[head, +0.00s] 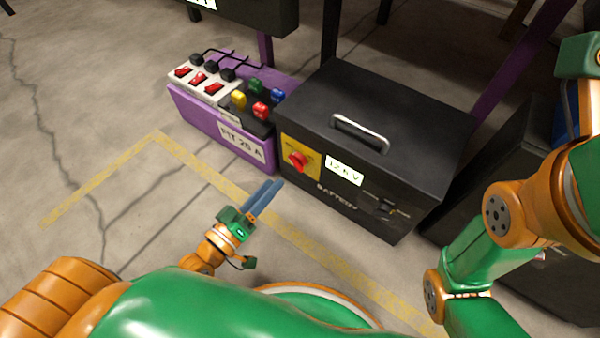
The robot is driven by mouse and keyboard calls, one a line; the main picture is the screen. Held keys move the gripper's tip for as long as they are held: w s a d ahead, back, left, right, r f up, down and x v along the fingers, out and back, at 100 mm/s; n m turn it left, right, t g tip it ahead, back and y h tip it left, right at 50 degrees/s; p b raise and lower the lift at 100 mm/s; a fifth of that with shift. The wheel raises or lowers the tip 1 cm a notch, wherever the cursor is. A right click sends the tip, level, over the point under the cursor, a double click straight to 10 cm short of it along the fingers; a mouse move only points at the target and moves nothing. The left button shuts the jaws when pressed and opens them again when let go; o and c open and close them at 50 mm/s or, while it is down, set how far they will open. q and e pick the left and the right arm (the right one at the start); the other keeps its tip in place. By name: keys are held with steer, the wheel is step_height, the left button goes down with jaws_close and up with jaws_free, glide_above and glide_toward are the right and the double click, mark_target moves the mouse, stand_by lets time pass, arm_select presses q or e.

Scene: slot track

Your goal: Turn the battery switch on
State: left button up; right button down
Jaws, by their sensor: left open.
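My left gripper (274,187) has two blue fingers and is open and empty. It is in front of the box, below and left of the knob, pointing up and right toward the front face. It appears apart from the knob. The knob's exact setting is too small to read. My right gripper is not visible; only right arm links show.
Left of the battery, a purple box (205,118) labelled "PIT 20 A" carries a white power strip (202,86) with red switches and black plugs, and several coloured connectors (260,109). A yellow floor line (215,177) runs past. The floor at left is clear.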

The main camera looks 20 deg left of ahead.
mark_target(292, 162)
arm_select(q)
steer(key=b+x, duration=0.2)
steer(key=x, duration=0.4)
steer(key=shift+w+r, duration=0.2)
steer(key=shift+w, duration=0.05)
jaws_close()
